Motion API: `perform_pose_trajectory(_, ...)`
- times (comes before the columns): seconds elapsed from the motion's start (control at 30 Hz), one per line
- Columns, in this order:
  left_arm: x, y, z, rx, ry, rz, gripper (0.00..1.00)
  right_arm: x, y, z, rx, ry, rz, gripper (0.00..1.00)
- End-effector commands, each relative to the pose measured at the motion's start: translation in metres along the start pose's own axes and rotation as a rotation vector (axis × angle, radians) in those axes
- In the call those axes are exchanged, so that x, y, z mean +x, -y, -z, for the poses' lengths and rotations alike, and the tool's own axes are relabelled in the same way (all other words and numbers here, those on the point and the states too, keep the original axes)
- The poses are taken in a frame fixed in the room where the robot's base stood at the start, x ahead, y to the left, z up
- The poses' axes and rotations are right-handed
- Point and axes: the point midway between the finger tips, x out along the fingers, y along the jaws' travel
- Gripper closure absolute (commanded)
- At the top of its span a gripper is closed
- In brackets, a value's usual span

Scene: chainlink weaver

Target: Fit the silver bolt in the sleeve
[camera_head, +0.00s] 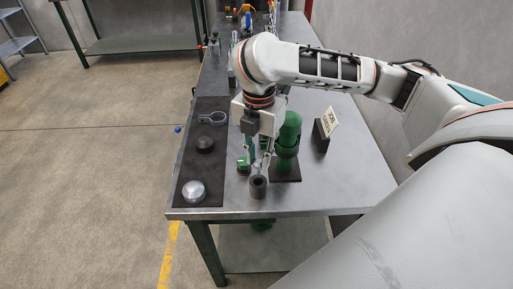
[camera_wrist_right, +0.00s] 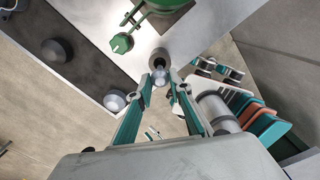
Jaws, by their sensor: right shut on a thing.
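My right gripper (camera_head: 260,165) points down near the front of the metal bench. It is shut on the silver bolt (camera_wrist_right: 160,78), whose rounded end shows between the fingertips in the right wrist view. The sleeve (camera_head: 258,188) is a short dark grey cylinder standing close to the fingertips, with its dark opening facing up. In the right wrist view the sleeve (camera_wrist_right: 159,55) lies just beyond the bolt. I cannot tell whether they touch. My left gripper is not in view.
A green device (camera_head: 288,135) on a dark plate stands right of the gripper, with a small sign (camera_head: 328,122) behind. A dark mat (camera_head: 208,170) on the left bears a silver dome (camera_head: 193,191), a dark knob (camera_head: 205,144) and a ring clamp (camera_head: 213,118). The bench's front right is clear.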

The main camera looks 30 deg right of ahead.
Motion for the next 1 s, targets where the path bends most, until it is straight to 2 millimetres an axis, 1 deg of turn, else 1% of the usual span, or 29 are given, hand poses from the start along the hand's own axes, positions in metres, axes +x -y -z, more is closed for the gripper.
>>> perform_pose_trajectory(0.07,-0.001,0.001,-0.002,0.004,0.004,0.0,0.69,0.01,0.001,0.001,0.001,-0.003,0.002,1.0)
perform_pose_trajectory(0.1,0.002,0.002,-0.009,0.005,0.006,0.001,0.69,0.014,0.0,0.0,0.0,-0.001,-0.001,1.0)
perform_pose_trajectory(0.17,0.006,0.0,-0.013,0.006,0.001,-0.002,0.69,0.02,-0.001,0.0,-0.001,0.001,-0.002,1.0)
perform_pose_trajectory(0.27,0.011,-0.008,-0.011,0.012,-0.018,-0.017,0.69,0.029,-0.001,0.0,0.001,0.0,-0.002,1.0)
perform_pose_trajectory(0.33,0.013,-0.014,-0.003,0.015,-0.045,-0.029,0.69,0.034,-0.001,0.0,0.0,0.001,-0.003,1.0)
perform_pose_trajectory(0.4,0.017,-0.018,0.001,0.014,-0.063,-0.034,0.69,0.038,-0.001,0.0,0.0,0.001,-0.003,1.0)
perform_pose_trajectory(0.57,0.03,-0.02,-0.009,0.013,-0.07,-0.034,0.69,0.048,-0.001,0.0,-0.001,-0.001,-0.001,1.0)
perform_pose_trajectory(0.6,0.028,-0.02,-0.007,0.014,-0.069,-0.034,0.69,0.049,0.0,0.0,0.001,-0.001,0.001,1.0)
perform_pose_trajectory(0.8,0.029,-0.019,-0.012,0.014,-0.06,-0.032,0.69,0.062,0.0,0.0,0.001,0.0,0.001,1.0)
perform_pose_trajectory(1.0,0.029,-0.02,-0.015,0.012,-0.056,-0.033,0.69,0.067,0.0,0.0,0.002,0.0,0.0,1.0)
